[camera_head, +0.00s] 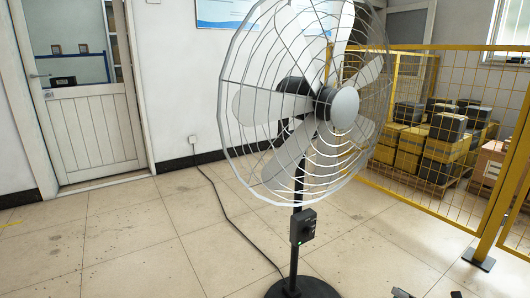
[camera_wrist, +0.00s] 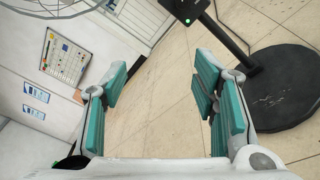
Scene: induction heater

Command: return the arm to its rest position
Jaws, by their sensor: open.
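My gripper (camera_wrist: 160,82) shows in the wrist view with its two teal-padded fingers wide apart. Nothing is between them but the view of the tiled floor beyond. In the head view only small dark parts show at the bottom right edge, and I cannot tell whether they belong to my gripper. A large standing fan (camera_head: 343,107) fills the middle of the head view. Its control box (camera_head: 303,227) with a green light sits on the pole. Its round black base (camera_wrist: 285,95) lies right of my gripper in the wrist view, apart from the fingers.
A yellow mesh fence (camera_head: 425,165) stands at the right, with stacked boxes (camera_head: 445,150) behind it. A white door (camera_head: 90,125) is at the left. A black cable (camera_head: 222,210) runs across the floor from a wall socket (camera_head: 193,140). The floor at front left is clear.

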